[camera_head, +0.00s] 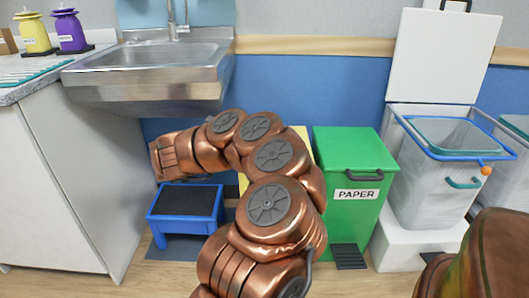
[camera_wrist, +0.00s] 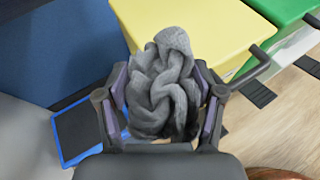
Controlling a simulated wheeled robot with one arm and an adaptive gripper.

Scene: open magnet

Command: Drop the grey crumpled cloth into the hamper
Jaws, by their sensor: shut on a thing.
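The grey crumpled cloth (camera_wrist: 162,90) is bunched between the two fingers of my gripper (camera_wrist: 163,105) in the wrist view. My gripper is shut on it and holds it above the floor area by the yellow bin and blue stool. In the head view my arm hides the gripper and cloth. No container is labelled as a hamper; a pale, open-topped basket with a blue rim (camera_head: 405,122) stands at the right, on a white base. It is well to the right of my arm's end.
A yellow bin (camera_wrist: 195,30) and a green bin labelled PAPER (camera_head: 352,210) have closed lids. A blue step stool (camera_head: 186,208) stands below the sink (camera_head: 150,70). A white upright panel (camera_head: 440,55) rises behind the basket. Another blue-rimmed container (camera_head: 515,125) is at the right edge.

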